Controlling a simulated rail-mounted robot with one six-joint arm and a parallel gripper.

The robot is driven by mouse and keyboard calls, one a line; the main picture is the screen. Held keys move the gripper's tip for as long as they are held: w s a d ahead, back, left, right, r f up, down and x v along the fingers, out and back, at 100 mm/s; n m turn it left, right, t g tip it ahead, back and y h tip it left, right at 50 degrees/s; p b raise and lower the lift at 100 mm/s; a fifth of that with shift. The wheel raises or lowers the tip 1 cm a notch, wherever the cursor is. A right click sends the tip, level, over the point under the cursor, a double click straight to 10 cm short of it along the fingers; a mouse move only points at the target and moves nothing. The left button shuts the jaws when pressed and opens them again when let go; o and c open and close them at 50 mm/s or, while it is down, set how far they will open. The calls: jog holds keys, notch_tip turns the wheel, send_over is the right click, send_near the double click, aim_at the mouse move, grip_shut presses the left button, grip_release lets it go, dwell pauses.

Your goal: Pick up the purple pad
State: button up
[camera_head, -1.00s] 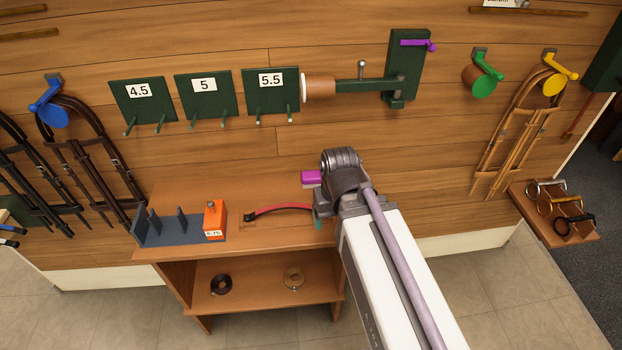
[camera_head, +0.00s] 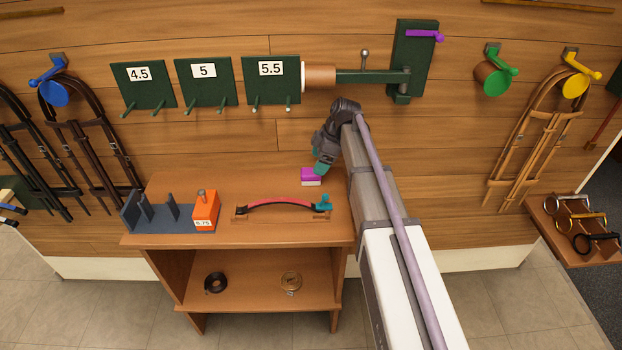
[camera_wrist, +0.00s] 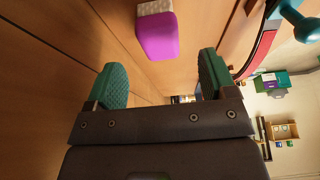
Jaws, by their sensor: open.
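The purple pad (camera_head: 311,174) is a small block, purple on top and pale below, near the back right of the wooden bench top. In the wrist view the purple pad (camera_wrist: 158,36) shows ahead of the fingers, between their lines and apart from both. My gripper (camera_head: 318,170) is beside the pad at its right in the head view. In the wrist view my gripper (camera_wrist: 160,78) is open, with two green padded fingers and nothing between them. Its fingertips are partly hidden by the arm in the head view.
A red-and-black curved strip (camera_head: 278,205) with a teal end piece (camera_head: 323,203) lies in front of the pad. An orange block (camera_head: 206,208) and a grey slotted holder (camera_head: 150,215) stand at the bench's left. A green wall bracket (camera_head: 412,60) juts out above.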

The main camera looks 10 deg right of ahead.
aim_at(311, 174)
jog(key=shift+b+x, duration=0.4)
jog(key=shift+x, duration=0.5)
jog(key=shift+r, duration=0.1)
jog(key=b+x, duration=0.4)
jog(key=x, duration=0.1)
jog(key=shift+d+f+b, duration=0.1)
jog(key=shift+f+b, duration=0.2)
jog(key=shift+b, duration=0.1)
jog(key=shift+r, duration=0.25)
jog(key=c, duration=1.1)
jog(key=shift+r+p, duration=0.1)
jog(key=shift+p, duration=0.25)
